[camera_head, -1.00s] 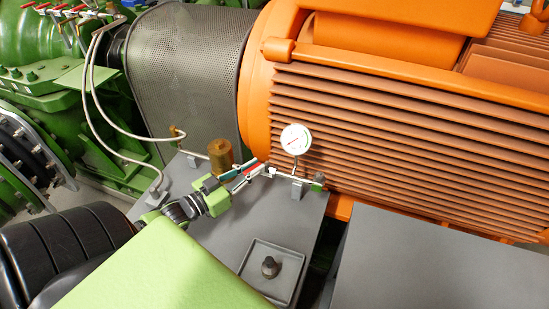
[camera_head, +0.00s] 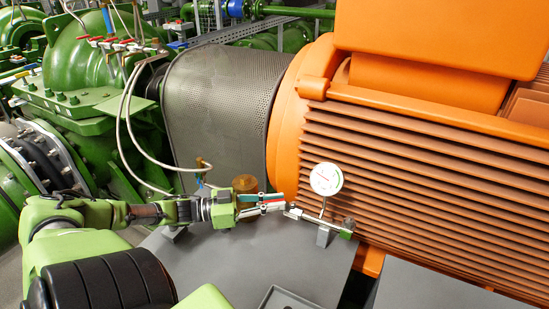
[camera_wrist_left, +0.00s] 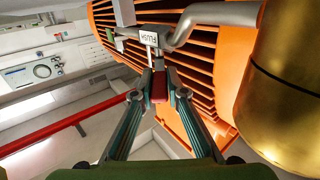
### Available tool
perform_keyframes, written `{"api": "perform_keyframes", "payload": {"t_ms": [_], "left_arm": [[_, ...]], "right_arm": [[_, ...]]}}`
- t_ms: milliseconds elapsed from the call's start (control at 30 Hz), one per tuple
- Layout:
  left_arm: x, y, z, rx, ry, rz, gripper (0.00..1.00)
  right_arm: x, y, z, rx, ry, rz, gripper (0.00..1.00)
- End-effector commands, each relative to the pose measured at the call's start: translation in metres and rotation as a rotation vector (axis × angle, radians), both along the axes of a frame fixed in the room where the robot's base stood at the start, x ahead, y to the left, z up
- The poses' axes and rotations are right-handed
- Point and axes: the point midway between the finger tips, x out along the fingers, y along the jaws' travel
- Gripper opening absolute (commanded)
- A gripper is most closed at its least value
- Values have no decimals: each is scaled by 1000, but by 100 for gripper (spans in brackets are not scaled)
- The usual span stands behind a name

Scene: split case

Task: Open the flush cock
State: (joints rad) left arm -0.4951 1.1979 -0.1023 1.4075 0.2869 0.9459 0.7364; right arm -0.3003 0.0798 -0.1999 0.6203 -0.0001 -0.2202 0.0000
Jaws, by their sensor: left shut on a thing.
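The flush cock is a small valve on a thin pipe, with a "FLUSH" tag (camera_wrist_left: 149,38) in the left wrist view. Its red lever handle (camera_wrist_left: 159,86) stands between my left fingers there. In the head view the red lever (camera_head: 272,201) shows as a thin strip between the fingers. My left gripper (camera_head: 280,203) is shut on it, reaching in from the left; its fingertips also show in the left wrist view (camera_wrist_left: 160,88). The fingers cover part of the lever. My right gripper is not in view.
A round pressure gauge (camera_head: 326,179) stands just right of the valve. A brass cylinder (camera_head: 245,184) stands close to the fingers, and fills the right side of the wrist view. The orange ribbed motor (camera_head: 430,130) is behind. The grey base top (camera_head: 230,265) in front is mostly clear.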

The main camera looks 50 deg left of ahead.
Motion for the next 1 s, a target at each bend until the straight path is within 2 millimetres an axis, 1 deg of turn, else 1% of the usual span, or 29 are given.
{"api": "perform_keyframes", "payload": {"t_ms": [233,267,300,333,733,867,1000], "left_arm": [[0,0,0,0,0,1,0],[0,0,0,0,0,1,16],[0,0,0,1,1,1,26],[0,0,0,0,0,1,31],[-2,2,-1,0,1,2,31],[-11,8,-2,0,5,3,31],[-28,19,-2,3,6,2,31]], "right_arm": [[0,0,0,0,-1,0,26],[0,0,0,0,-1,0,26],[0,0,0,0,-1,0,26],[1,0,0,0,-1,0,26],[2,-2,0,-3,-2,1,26],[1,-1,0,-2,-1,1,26],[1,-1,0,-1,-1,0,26]]}}
